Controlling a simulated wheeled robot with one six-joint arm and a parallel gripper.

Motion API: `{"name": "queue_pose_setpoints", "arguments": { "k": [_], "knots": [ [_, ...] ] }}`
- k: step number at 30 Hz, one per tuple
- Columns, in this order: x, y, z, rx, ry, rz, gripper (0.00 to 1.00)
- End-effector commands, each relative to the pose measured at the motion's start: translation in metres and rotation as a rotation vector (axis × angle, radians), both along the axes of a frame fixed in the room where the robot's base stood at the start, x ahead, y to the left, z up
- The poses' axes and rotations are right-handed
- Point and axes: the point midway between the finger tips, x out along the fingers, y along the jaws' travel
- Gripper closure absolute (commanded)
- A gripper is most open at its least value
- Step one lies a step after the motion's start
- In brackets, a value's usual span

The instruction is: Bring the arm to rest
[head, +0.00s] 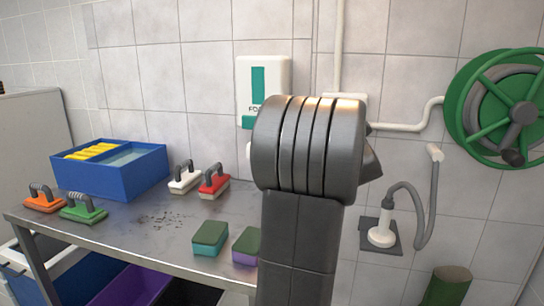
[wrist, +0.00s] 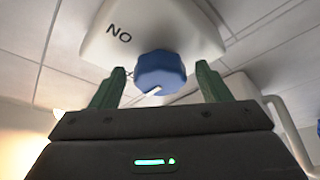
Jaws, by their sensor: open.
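My arm stands upright in the middle of the head view, bent at a thick ribbed grey joint. It hides my gripper there. In the wrist view, my gripper (wrist: 161,70) points upward, its two green fingers apart with nothing held. A blue knob (wrist: 160,73) with a white mark shows between the fingertips in the picture, on the underside of a white housing (wrist: 150,28) lettered "NO". I cannot tell how far the knob is from the fingers; no contact is visible.
A metal table (head: 130,232) at left holds a blue two-part bin (head: 110,178), several handled brushes and sponge blocks. A dispenser (head: 277,70) hangs on the tiled wall behind my arm. At right are a green hose reel (head: 465,115), pipes and a hose with a white nozzle (head: 382,232).

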Motion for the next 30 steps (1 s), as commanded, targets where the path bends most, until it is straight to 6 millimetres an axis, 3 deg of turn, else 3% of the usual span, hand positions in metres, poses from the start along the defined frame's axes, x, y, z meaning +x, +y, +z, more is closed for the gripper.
{"name": "queue_pose_setpoints", "arguments": {
  "k": [15, 30],
  "knots": [
    [0.0014, 0.0036, 0.003, 0.404, -0.113, 0.001, 0.3],
    [0.0018, 0.0059, 0.002, 0.682, -0.194, -0.001, 0.3]
  ]
}}
